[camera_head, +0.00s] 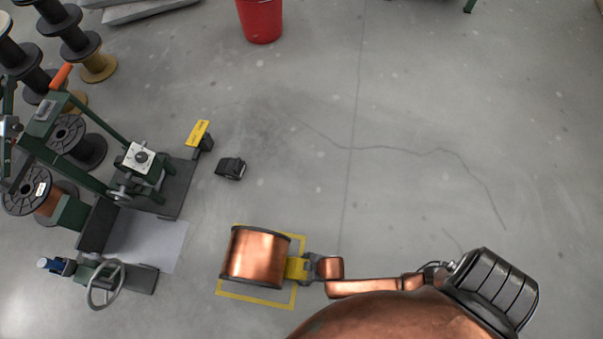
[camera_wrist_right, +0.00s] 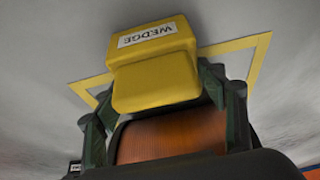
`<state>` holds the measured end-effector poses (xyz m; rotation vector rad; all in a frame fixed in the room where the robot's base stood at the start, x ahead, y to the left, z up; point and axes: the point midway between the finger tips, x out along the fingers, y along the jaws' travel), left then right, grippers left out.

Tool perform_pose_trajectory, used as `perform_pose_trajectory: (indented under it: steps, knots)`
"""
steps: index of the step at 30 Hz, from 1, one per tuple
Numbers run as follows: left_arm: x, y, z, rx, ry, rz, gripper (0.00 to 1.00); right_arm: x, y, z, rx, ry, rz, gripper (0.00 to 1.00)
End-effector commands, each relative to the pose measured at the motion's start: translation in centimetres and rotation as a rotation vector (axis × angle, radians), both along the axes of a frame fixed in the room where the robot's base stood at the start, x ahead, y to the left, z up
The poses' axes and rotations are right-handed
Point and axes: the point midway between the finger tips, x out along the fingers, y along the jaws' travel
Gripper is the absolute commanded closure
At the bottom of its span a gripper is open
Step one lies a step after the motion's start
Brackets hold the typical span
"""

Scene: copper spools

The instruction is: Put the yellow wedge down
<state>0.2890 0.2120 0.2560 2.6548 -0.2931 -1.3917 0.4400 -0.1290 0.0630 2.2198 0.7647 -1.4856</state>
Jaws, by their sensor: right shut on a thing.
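The yellow wedge (camera_head: 296,269) is in my right gripper (camera_head: 304,268), at the right side of a large copper spool (camera_head: 256,256). In the right wrist view the wedge (camera_wrist_right: 155,70), labelled "WEDGE", sits between the two dark green fingers of my right gripper (camera_wrist_right: 160,95). The copper winding of the spool (camera_wrist_right: 170,135) shows behind the wedge there. The spool lies on its side within a yellow square outline (camera_head: 262,301) on the floor. I cannot tell whether the wedge touches the floor or the spool. My left gripper is not in view.
A green machine with a handwheel (camera_head: 105,284) stands at the left, with several spools (camera_head: 70,140) beyond it. A small black object (camera_head: 230,168) lies on the floor above the copper spool. A red bucket (camera_head: 260,20) stands at the top. The floor at the right is mostly clear.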

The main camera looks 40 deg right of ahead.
Motion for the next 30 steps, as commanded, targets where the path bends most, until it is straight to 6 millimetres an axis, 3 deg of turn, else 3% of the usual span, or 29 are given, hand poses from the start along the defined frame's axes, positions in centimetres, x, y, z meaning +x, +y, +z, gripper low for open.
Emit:
perform_pose_trajectory:
  steps: [8,9,16,27,30]
  knots:
    - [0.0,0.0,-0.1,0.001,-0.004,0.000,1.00,0.1,0.1,-0.2,0.002,-0.002,0.000,0.78]
    - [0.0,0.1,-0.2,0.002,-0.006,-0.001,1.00,0.0,0.0,-0.3,0.001,-0.001,0.000,0.34]
    - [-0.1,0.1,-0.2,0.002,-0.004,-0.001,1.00,0.0,0.0,-0.2,0.001,-0.001,0.000,0.18]
    - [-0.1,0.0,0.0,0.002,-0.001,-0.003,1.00,0.1,0.0,0.3,0.000,-0.002,0.001,0.18]
    - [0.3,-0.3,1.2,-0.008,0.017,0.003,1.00,-0.1,-0.2,1.0,0.000,-0.004,-0.001,0.18]
